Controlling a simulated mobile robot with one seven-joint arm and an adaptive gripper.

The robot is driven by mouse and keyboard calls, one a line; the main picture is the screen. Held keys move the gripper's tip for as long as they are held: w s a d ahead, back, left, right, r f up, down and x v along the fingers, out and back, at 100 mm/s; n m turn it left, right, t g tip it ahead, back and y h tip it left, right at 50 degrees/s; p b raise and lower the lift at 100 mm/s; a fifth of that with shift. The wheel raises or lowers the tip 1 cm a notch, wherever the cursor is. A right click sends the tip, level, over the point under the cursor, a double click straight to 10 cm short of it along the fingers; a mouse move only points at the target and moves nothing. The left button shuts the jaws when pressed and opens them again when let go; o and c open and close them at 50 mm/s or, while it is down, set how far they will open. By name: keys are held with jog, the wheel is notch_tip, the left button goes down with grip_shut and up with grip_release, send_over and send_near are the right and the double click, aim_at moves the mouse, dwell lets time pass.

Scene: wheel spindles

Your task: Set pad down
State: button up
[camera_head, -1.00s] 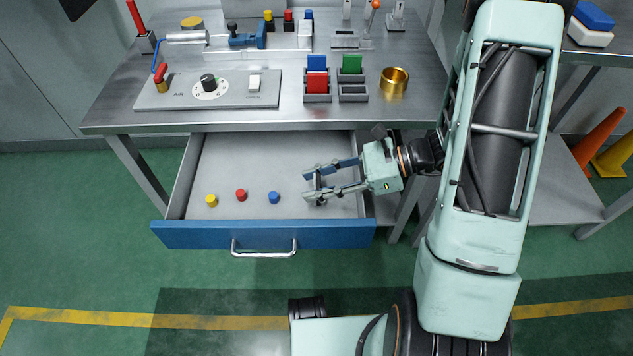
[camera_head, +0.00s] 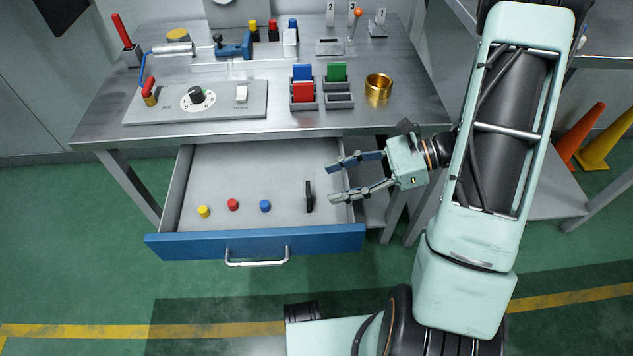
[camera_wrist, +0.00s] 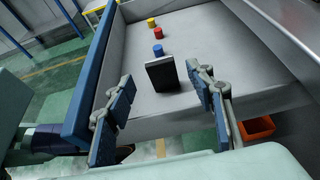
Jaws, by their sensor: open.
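The pad (camera_head: 309,197) is a thin dark slab standing on edge on the floor of the open drawer (camera_head: 240,170), toward its right side. It also shows in the wrist view as a dark upright block (camera_wrist: 162,76) with a lighter rim. My gripper (camera_head: 332,181) is open and empty, apart from the pad and to its right, over the drawer's right wall. In the wrist view its two fingers (camera_wrist: 160,98) are spread wide, with the pad beyond them, between their tips.
A yellow peg (camera_head: 204,212), a red peg (camera_head: 233,204) and a blue peg (camera_head: 265,206) stand in a row left of the pad. The blue drawer front (camera_head: 255,243) has a metal handle. The workbench (camera_head: 420,95) above holds a control panel, coloured blocks and a brass cup (camera_head: 378,88).

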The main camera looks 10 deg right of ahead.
jog(key=v, duration=0.4)
jog(key=shift+d+p, duration=0.1)
jog(key=shift+p, duration=0.2)
